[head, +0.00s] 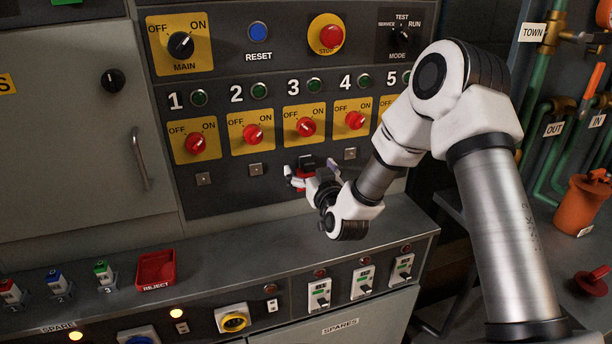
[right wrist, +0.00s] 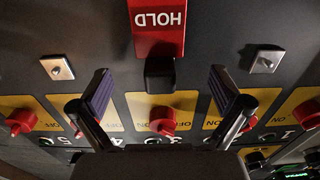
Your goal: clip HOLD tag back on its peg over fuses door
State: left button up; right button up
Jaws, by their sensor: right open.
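The red HOLD tag (right wrist: 158,32) with its black clip (right wrist: 160,75) hangs at the panel below switch 3, its lettering upside down in the right wrist view. In the head view the clip (head: 306,162) shows above my right gripper (head: 312,178), which hides most of the tag. My right gripper (right wrist: 160,92) is open and empty, its fingers on either side of the clip with clear gaps. The peg behind the clip is hidden. A grey door (head: 65,140) at left has a yellow label cut off to "S"; I cannot read it as FUSES. My left gripper is not in view.
Bare square pegs stand on both sides of the tag, one (right wrist: 262,59) below switch 2 and one (right wrist: 57,68) below switch 4. Red rotary switches (head: 307,127) stick out just above. The door has a handle (head: 140,158) and a black knob (head: 112,80). A steel ledge (head: 225,258) runs below.

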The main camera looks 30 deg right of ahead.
aim_at(310, 169)
dwell(0.8)
grip_shut()
jog(key=shift+s, duration=0.1)
jog(key=shift+v, duration=2.95)
jog(key=shift+f, duration=0.1)
